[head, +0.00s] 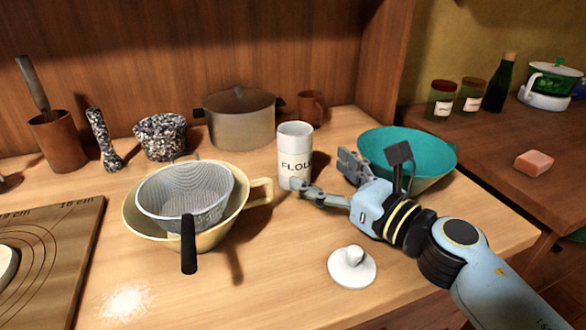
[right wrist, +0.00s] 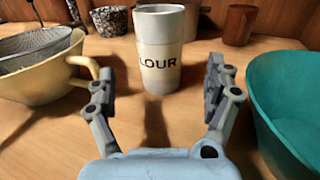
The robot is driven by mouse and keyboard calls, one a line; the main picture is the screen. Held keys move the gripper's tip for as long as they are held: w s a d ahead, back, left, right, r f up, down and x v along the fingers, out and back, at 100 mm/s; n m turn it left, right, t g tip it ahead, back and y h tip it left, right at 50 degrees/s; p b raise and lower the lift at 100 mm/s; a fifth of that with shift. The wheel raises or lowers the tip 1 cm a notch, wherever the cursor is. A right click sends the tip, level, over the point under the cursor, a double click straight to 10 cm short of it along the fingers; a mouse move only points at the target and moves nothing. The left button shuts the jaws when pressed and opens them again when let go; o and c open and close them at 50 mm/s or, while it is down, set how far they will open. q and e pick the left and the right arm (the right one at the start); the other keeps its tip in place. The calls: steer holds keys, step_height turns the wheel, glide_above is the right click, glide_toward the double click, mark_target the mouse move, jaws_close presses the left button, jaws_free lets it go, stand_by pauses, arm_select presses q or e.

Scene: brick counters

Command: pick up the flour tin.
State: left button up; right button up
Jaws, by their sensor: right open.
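The flour tin (head: 295,148) is a white cylinder with dark lettering, standing upright and lidless on the wooden counter. My right gripper (head: 327,177) is open, just in front of the tin. In the right wrist view the tin (right wrist: 159,50) stands ahead, between the lines of the two spread fingers (right wrist: 160,88), with a gap on either side. I cannot tell in the head view whether a finger touches it. A white knobbed lid (head: 352,268) lies on the counter nearer to me. My left gripper is not in view.
A teal bowl (head: 432,160) stands close to the right of my gripper. A cream bowl (head: 135,223) holding a mesh strainer (head: 185,195) stands to the left. A lidded pot (head: 240,120) and a brown mug (head: 311,106) stand behind. The counter's front middle is clear around the lid.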

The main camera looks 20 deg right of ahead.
mark_target(306, 166)
steer(key=shift+w+a+f, duration=0.1)
steer(key=shift+w+f, duration=0.1)
steer(key=shift+f, duration=0.45)
steer(key=shift+w+a+r, duration=0.1)
steer(key=shift+w+r, duration=0.15)
steer(key=shift+w, duration=0.05)
steer(key=shift+w+a, duration=0.15)
steer(key=shift+w, duration=0.15)
steer(key=p+x, duration=0.1)
steer(key=x, duration=0.4)
steer(key=shift+w, duration=0.15)
steer(key=shift+w+a, duration=0.15)
steer(key=shift+w, duration=0.1)
steer(key=c, duration=1.7)
arm_select(q)
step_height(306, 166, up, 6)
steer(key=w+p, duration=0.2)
steer(key=p, duration=0.4)
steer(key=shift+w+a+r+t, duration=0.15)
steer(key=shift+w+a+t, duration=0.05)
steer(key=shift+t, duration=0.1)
arm_select(e)
step_height(306, 166, up, 10)
steer(key=shift+r, duration=0.1)
